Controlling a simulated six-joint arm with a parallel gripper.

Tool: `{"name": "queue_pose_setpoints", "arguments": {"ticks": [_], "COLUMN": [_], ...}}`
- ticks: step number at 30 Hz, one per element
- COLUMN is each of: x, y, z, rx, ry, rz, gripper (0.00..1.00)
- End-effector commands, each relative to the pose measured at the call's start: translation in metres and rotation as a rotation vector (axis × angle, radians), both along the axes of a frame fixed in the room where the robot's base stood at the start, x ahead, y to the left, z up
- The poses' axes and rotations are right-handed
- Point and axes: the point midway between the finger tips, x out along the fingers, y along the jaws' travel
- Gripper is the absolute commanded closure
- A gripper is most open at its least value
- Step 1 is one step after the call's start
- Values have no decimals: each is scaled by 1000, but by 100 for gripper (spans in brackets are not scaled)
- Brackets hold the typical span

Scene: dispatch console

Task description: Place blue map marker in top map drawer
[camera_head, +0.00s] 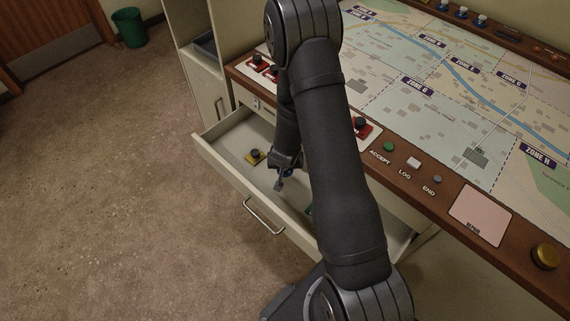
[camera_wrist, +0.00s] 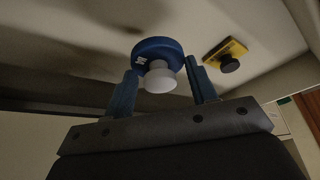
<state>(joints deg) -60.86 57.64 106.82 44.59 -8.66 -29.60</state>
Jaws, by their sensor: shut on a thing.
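The top map drawer (camera_head: 222,172) is pulled open below the map console. My gripper (camera_head: 281,180) reaches down inside it. In the wrist view, my gripper (camera_wrist: 162,82) is shut on the blue map marker (camera_wrist: 150,47), a round blue disc with a white knob between the two fingers. The pale drawer floor lies behind the marker; I cannot tell whether the marker touches it. In the head view my arm and fingers largely hide the marker.
A yellow marker with a black knob (camera_head: 254,156) lies in the drawer left of my gripper; the wrist view shows it too (camera_wrist: 227,56). Red markers (camera_head: 256,63) stand along the console edge (camera_head: 398,171). My arm hides part of the drawer's right side.

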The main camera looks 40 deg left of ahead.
Motion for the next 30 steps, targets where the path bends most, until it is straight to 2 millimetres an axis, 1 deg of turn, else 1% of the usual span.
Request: {"name": "queue_pose_setpoints", "arguments": {"ticks": [13, 16, 17, 18, 20, 30], "x": [0, 0, 0, 0, 0, 0], "y": [0, 0, 0, 0, 0, 0], "z": [-12, -12, -12, -12, -12, -10], "rx": [0, 0, 0, 0, 0, 1], "ry": [0, 0, 0, 0, 0, 0], "rz": [0, 0, 0, 0, 0, -1], "gripper": [71, 71, 44, 36, 26, 26]}}
